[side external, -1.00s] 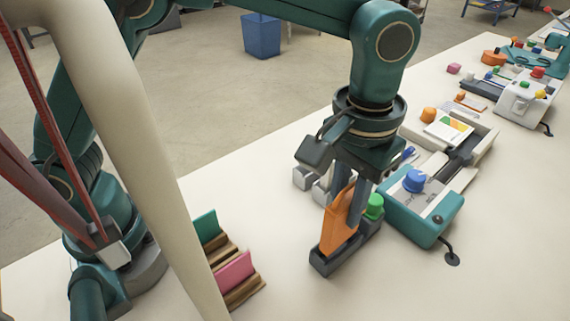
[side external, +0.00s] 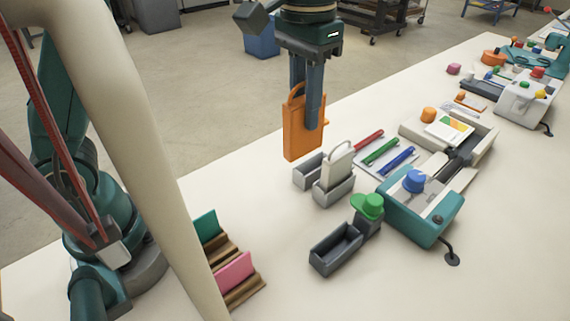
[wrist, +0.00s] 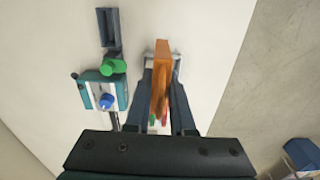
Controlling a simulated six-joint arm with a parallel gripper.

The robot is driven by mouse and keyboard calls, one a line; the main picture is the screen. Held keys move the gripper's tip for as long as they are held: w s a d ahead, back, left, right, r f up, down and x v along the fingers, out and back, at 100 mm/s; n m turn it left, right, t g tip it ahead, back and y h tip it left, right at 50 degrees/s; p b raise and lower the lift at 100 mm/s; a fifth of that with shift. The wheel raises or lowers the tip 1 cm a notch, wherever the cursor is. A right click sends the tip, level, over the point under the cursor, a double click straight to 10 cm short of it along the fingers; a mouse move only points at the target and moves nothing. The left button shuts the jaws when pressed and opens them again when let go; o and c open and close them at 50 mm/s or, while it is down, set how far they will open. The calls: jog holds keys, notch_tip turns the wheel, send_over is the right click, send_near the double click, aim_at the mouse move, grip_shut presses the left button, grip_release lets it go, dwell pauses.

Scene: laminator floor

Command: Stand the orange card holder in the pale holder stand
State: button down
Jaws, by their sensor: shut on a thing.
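The orange card holder (side external: 303,130), a flat piece with a loop handle, hangs upright in the air between the fingers of my gripper (side external: 312,108). In the wrist view my gripper (wrist: 160,92) is shut on the orange holder (wrist: 162,65), seen edge-on. Two pale grey holder stands stand below it on the table. The left one (side external: 308,176) looks empty, though its inside is partly hidden. The right one (side external: 334,193) has a cream card holder (side external: 340,163) standing in it. In the wrist view the orange holder hides most of the stands.
An empty dark grey stand (side external: 335,252) is near the front, beside a green knob (side external: 368,204). Several coloured pens (side external: 381,152) lie right of the pale stands. A teal machine (side external: 422,210) with a blue knob is further right. A wooden rack (side external: 240,280) is front left.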

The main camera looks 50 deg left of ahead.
jog(key=w+a+f, duration=0.2)
jog(key=w+a, duration=0.1)
jog(key=w, duration=0.4)
jog(key=shift+a+f, duration=0.15)
jog(key=shift+f, duration=2.2)
jog(key=shift+a+f, duration=0.15)
jog(key=shift+f, duration=2.2)
jog(key=c, duration=0.7)
grip_release()
jog(key=shift+r, duration=4)
